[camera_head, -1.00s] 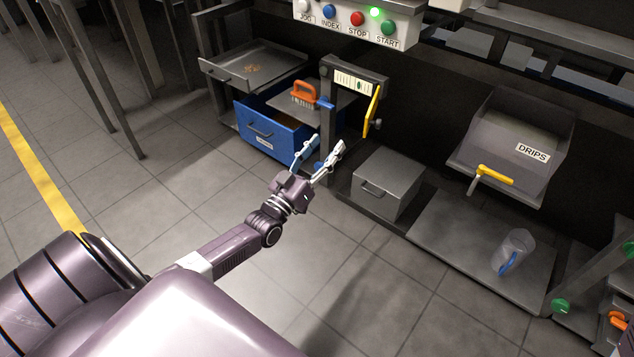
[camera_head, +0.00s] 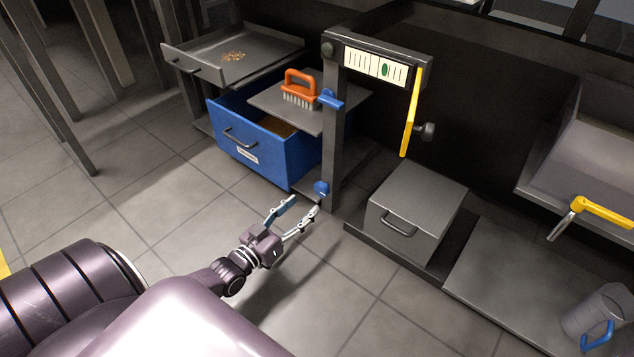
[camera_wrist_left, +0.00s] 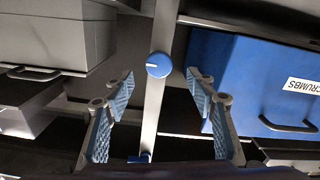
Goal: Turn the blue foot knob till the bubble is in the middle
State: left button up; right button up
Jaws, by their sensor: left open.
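The blue foot knob (camera_head: 321,188) sits at the bottom of a grey upright post. In the left wrist view the round blue knob (camera_wrist_left: 158,65) has a white line on its face and shows between my fingertips, beyond them. My left gripper (camera_head: 304,204) is open and empty, just in front of and below the knob in the head view; its blue-padded fingers (camera_wrist_left: 160,76) show either side of the post. I see no clear contact. The white level gauge (camera_head: 357,61) tops the post; its green bubble (camera_head: 385,69) is right of the middle. My right gripper is not in view.
A blue drawer (camera_head: 262,150) stands open left of the post, beside a shelf with an orange brush (camera_head: 300,86). A grey box (camera_head: 415,205) is to the right. A yellow lever (camera_head: 411,115) hangs below the gauge. The floor in front is clear.

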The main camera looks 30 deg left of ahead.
aim_at(319, 191)
pick_arm(q)
jog(key=w+b, duration=0.1)
jog(key=w, duration=0.1)
jog(key=w+b, duration=0.3)
jog(key=w, duration=0.1)
jog(key=shift+w+d, duration=0.3)
jog(key=shift+d, duration=0.05)
jog(key=shift+w+r+b, duration=0.1)
jog(key=shift+w+b, duration=0.25)
jog(key=shift+w, duration=0.1)
jog(key=c, duration=1.2)
jog(key=shift+o, duration=0.2)
